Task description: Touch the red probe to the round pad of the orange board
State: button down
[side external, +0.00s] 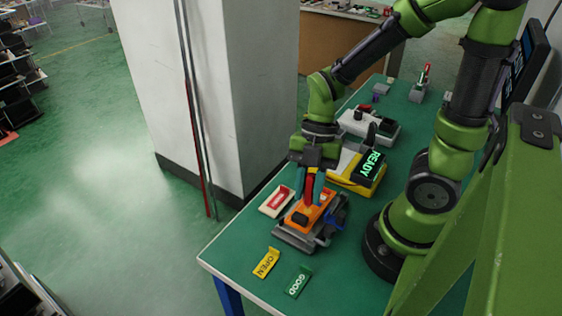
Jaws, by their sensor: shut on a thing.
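My gripper (309,195) is shut on the red probe (309,187), which points down between its two blue fingers. The orange board (316,216) sits in a grey clamp fixture (290,239) on the green table. The probe's tip is over the board's far left part; I cannot tell whether it touches. The round pad cannot be made out at this size, and the fingers hide part of the board. A yellow meter (345,178) with a lit "READY" screen (372,165) stands just behind and right of the board.
A red-and-white tag (276,200) lies left of the fixture. A yellow "OPEN" tag (266,263) and a green "GOOD" tag (299,281) lie in front. A blue-handled lever (334,223) is at the fixture's right. A grey-white device (368,127) stands farther back.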

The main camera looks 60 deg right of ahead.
aim_at(310, 176)
jog(key=shift+f, duration=0.6)
dwell(1.4)
jog(key=shift+r, duration=3.55)
